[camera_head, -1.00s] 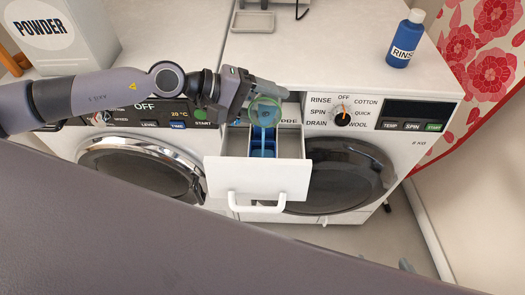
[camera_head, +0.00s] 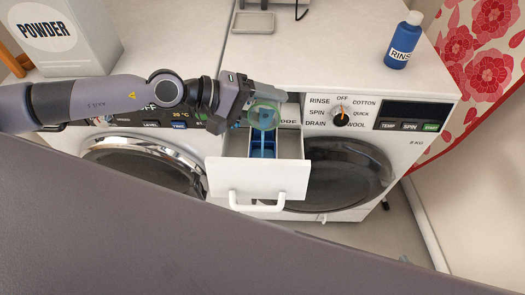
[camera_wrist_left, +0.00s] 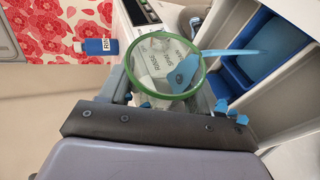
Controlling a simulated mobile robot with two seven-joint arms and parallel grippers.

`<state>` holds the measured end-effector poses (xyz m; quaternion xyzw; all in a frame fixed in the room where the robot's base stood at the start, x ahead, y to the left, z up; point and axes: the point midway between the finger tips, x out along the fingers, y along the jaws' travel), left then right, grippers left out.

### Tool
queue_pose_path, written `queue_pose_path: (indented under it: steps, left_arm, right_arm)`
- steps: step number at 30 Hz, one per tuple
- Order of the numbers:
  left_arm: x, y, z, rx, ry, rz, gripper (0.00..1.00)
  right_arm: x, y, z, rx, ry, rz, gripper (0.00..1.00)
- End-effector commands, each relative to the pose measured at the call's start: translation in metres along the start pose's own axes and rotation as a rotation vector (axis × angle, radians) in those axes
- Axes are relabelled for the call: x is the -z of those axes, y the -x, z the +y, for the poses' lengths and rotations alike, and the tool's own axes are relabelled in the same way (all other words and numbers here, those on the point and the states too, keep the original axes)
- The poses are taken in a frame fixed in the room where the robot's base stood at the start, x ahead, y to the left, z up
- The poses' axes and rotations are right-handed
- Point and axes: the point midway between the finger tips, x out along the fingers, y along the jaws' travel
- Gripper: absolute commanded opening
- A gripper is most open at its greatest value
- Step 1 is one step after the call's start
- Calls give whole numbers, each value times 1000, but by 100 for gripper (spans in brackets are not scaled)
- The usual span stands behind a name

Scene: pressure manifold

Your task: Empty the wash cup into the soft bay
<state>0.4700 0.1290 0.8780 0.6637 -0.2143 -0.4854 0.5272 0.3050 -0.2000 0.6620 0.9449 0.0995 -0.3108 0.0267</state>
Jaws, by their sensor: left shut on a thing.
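My left gripper (camera_head: 257,97) is shut on the clear, green-rimmed wash cup (camera_head: 264,116), over the pulled-out white drawer (camera_head: 225,178) of the right washing machine. The cup is tipped, and a thin pale-blue stream falls from it into a blue-lined compartment (camera_head: 262,149). In the left wrist view the cup's green rim (camera_wrist_left: 148,37) sits between the fingers; some blue liquid (camera_wrist_left: 182,75) lies at its lip, and the stream (camera_wrist_left: 232,52) runs to the blue compartment (camera_wrist_left: 284,48). I cannot read the bay's label. My right gripper is not in view.
A blue RINSE bottle (camera_head: 403,45) stands on the right machine's top. A POWDER box (camera_head: 65,40) stands at the back left. A soap dish (camera_head: 253,22) lies at the back. The drawer's handle (camera_head: 257,205) juts forward.

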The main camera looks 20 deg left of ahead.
Motion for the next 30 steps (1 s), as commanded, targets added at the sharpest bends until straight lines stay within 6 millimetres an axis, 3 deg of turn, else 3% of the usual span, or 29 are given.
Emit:
queue_pose_path:
  steps: [30]
  left_arm:
    - [-3, -1, -4, -33, -78, 35, 31]
  right_arm:
    - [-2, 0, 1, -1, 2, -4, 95]
